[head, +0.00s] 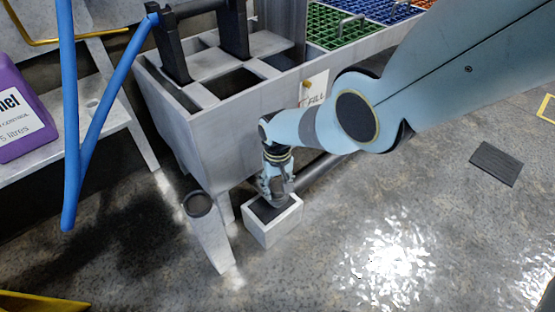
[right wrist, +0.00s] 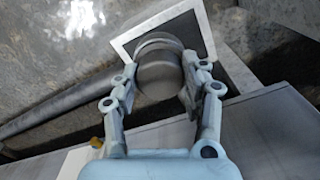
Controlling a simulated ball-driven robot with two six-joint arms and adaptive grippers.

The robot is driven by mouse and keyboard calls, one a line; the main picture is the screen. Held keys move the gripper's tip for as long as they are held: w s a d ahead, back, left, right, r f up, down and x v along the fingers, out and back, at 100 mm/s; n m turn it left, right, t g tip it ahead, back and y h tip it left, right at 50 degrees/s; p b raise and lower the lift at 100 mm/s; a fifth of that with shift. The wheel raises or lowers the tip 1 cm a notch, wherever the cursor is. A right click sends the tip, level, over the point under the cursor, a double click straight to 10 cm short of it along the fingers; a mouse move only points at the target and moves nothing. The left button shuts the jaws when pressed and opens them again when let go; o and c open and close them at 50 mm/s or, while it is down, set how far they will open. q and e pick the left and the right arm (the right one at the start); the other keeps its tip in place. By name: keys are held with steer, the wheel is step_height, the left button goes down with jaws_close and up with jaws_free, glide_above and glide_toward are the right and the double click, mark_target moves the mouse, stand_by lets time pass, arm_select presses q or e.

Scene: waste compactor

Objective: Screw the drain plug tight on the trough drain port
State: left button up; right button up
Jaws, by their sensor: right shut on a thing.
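My right gripper (head: 277,196) points down under the side of the grey trough (head: 205,130), just above a pale square box (head: 275,228) with a dark top. In the right wrist view the right gripper (right wrist: 152,88) is shut on a grey round piece (right wrist: 158,78), which looks like the drain plug. A paler round rim shows beyond it, over the dark inside of the square box (right wrist: 140,32). I cannot tell whether the plug is seated or where the drain port begins. The left gripper is not in view.
A dark pipe (head: 318,172) runs beside the gripper under the trough. A purple container (head: 20,115) sits on a bench at left. Floor at right is mostly clear.

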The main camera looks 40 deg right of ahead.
steer(key=o, duration=1.4)
steer(key=shift+c, duration=0.5)
steer(key=n, duration=1.5)
steer(key=shift+n, duration=0.3)
steer(key=n, duration=0.5)
steer(key=shift+c, duration=0.4)
